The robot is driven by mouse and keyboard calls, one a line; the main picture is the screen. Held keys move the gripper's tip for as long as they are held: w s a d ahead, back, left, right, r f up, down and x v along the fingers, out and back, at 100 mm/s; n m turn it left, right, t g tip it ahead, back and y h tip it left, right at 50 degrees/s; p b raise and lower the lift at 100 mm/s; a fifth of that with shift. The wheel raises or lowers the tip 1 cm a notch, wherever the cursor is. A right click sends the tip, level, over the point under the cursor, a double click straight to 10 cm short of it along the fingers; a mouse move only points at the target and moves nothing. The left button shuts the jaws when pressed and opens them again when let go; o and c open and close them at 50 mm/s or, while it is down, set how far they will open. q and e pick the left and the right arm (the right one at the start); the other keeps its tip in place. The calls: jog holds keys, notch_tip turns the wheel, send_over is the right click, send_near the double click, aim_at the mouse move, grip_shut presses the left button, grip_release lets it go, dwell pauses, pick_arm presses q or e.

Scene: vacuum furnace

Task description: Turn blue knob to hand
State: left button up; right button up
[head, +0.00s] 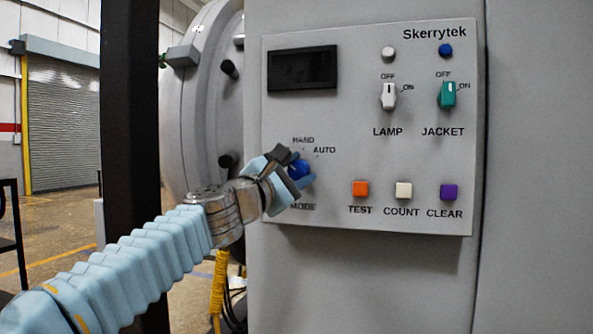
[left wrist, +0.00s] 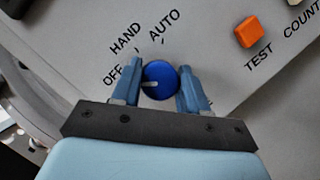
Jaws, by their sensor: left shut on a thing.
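The blue knob (head: 298,169) sits at the lower left of the grey control panel, above the label MODE. My left gripper (head: 296,170) is shut on it, with one finger on each side. In the left wrist view the blue knob (left wrist: 163,77) is between the fingertips of the left gripper (left wrist: 159,82). Its pale pointer mark points left in that view, toward the OFF label (left wrist: 112,76), which a finger partly covers. The HAND label (left wrist: 125,38) and AUTO label (left wrist: 163,23) are clear of the fingers. My right gripper is not in view.
The panel (head: 350,130) also carries a dark display (head: 302,68), a white LAMP knob (head: 388,96) and a green JACKET knob (head: 447,94). Orange TEST (head: 360,189), white COUNT (head: 403,190) and purple CLEAR (head: 450,192) buttons are right of the gripper. A black post (head: 130,120) stands left.

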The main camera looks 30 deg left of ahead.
pick_arm(q)
jog(key=shift+r+m+g+p, duration=0.2)
jog(key=shift+m+g+p, duration=0.2)
jog(key=shift+m+p, duration=0.55)
jog(key=m+p, duration=0.2)
jog(key=m+g+h+p, duration=0.1)
jog(key=m+p, duration=0.1)
jog(key=shift+g, duration=0.3)
jog(key=m+g+p, duration=0.1)
jog(key=m+p, duration=0.1)
jog(key=m, duration=0.1)
jog(key=shift+f, duration=0.1)
jog(key=shift+f+m+p, duration=0.15)
jog(key=shift+m+p, duration=0.4)
jog(key=shift+p, duration=0.2)
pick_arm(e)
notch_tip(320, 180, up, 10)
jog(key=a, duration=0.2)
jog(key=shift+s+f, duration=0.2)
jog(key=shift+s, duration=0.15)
pick_arm(q)
jog(key=o, duration=1.1)
jog(key=shift+c, duration=0.2)
